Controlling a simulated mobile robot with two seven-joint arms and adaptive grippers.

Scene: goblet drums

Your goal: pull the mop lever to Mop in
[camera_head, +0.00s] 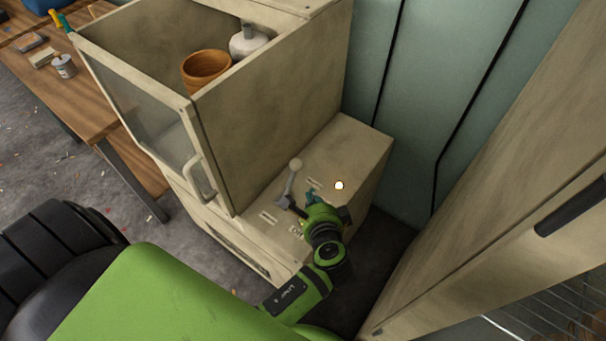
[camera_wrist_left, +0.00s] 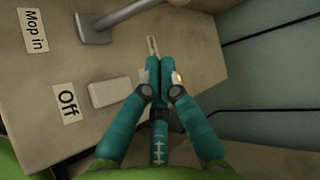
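The mop lever (camera_head: 291,180) is a grey shaft with a pale round knob, standing up from the top of a low beige box (camera_head: 358,150). In the left wrist view its grey base (camera_wrist_left: 93,30) shows at the top, and the knob is out of frame. A "Mop in" label (camera_wrist_left: 34,33) and an "Off" label (camera_wrist_left: 68,103) lie left of my fingers there. My left gripper (camera_head: 311,196) is just right of the lever base, apart from the lever. Its teal fingertips (camera_wrist_left: 159,72) are together with nothing visible between them. My right gripper is not in view.
A tall beige cabinet (camera_head: 280,110) with a handled glass front stands left of the lever, holding a wooden pot (camera_head: 206,68) and a white vessel (camera_head: 247,42). A small lit button (camera_head: 339,185) is right of my gripper. A beige panel (camera_head: 500,200) stands at right.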

